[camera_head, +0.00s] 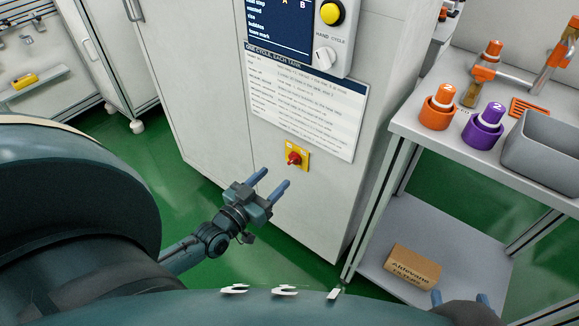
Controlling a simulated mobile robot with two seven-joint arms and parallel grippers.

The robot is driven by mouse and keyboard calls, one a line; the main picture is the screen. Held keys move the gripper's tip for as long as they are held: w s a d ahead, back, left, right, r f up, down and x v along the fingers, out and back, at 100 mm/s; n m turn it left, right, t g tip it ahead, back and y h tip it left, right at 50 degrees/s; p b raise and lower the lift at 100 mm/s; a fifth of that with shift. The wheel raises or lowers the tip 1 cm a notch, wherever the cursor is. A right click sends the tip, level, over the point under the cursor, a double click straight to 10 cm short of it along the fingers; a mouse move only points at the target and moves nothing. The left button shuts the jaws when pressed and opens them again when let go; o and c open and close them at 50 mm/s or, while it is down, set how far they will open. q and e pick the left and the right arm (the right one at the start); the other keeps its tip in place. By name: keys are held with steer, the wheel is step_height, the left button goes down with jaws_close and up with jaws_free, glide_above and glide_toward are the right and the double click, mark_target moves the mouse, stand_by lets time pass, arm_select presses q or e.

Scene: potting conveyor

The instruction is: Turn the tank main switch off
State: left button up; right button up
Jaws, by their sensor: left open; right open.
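The tank main switch (293,158) is a small red rotary knob on a yellow plate (304,150), low on the front of the pale cabinet (200,80). The knob's exact setting is too small to read. My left gripper (274,178) is open and empty. Its two blue fingers point up and right toward the cabinet, appearing just below the switch and apart from it. My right gripper (460,297) shows only its fingertips at the bottom right edge, open. The rest of it is cut off or hidden.
At right, a bench (419,127) carries an orange pot (439,107), a purple pot (483,128) and a grey bin (545,150). A cardboard box (411,268) lies on its lower shelf.

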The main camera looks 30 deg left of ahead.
mark_target(290, 163)
arm_select(q)
steer(key=w, duration=0.2)
steer(key=w+b, duration=0.1)
steer(key=w, duration=0.4)
steer(key=shift+w+d, duration=0.15)
steer(key=shift+d, duration=0.2)
arm_select(e)
steer(key=shift+w+a+n+t+y, duration=0.25)
steer(key=shift+n+t+y, duration=0.05)
steer(key=shift+t, duration=0.3)
arm_select(q)
steer(key=shift+c, duration=0.4)
steer(key=c, duration=0.9)
